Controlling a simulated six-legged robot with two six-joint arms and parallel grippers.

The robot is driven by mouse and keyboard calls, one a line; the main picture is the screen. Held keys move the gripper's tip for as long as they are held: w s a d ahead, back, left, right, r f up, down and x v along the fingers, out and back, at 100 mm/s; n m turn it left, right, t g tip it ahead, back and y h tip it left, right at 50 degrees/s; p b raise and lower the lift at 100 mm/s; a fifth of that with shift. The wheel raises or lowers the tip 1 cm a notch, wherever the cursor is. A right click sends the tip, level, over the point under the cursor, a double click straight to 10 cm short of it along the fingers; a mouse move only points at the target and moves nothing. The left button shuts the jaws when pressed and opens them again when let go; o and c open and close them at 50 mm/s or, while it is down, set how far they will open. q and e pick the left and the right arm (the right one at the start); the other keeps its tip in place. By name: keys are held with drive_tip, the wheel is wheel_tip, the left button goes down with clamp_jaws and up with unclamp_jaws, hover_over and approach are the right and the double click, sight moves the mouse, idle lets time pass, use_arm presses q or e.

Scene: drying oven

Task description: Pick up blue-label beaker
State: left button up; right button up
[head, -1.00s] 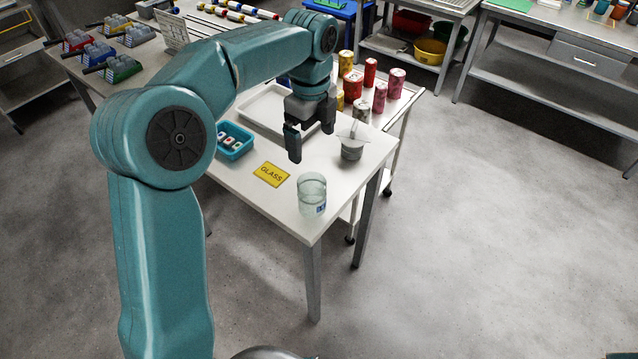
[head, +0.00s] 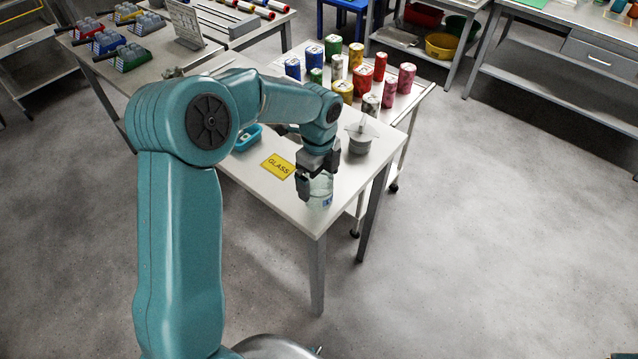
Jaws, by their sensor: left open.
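The blue-label beaker (head: 321,192) is clear glass and stands upright near the front corner of the white table (head: 300,222). Its small blue label faces me low on its side. My left gripper (head: 318,180) is open and points down at the beaker, with its fingers at the beaker's upper part. The gripper hides the beaker's rim, and I cannot tell whether the fingers touch the glass. My right gripper is not in view.
A yellow GLASS sign (head: 278,167) lies left of the beaker. A grey weighted piece (head: 360,138) stands behind it to the right. A blue bin (head: 248,138) is partly behind my arm. Several coloured cans (head: 380,67) stand on a cart behind. Open floor lies to the right.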

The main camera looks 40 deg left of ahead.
use_arm(q)
drive_tip(key=shift+f, duration=0.85)
drive_tip(key=c, duration=1.2)
